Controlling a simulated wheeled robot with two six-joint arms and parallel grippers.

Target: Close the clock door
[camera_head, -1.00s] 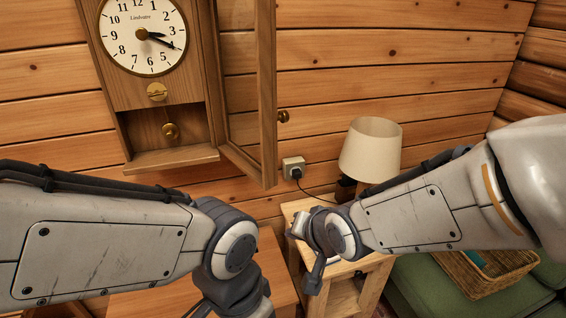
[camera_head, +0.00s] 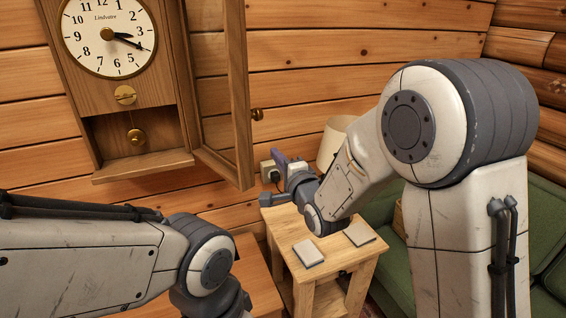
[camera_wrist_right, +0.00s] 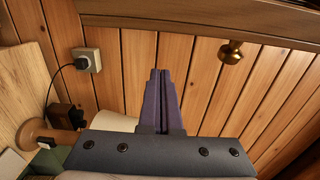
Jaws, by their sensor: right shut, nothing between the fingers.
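The wooden wall clock (camera_head: 128,92) hangs at the upper left of the head view, with a white dial and a pendulum. Its framed door (camera_head: 241,110) is hinged at the clock's right side and stands open toward me. A brass knob (camera_head: 257,114) sits on the door's right face; in the right wrist view the knob (camera_wrist_right: 231,52) is at upper right, below the door's edge (camera_wrist_right: 200,22). My right gripper (camera_head: 279,160) is shut and empty, below and right of the knob, apart from the door. It points ahead in the wrist view (camera_wrist_right: 160,72). My left gripper is out of view; only its arm shows.
A wall socket with a plug (camera_wrist_right: 87,60) is near the right gripper. A wooden side table (camera_head: 335,250) carries a lamp (camera_head: 335,140) and two flat pale items. A green sofa (camera_head: 390,255) stands at right. A wooden surface (camera_head: 255,275) lies below the clock.

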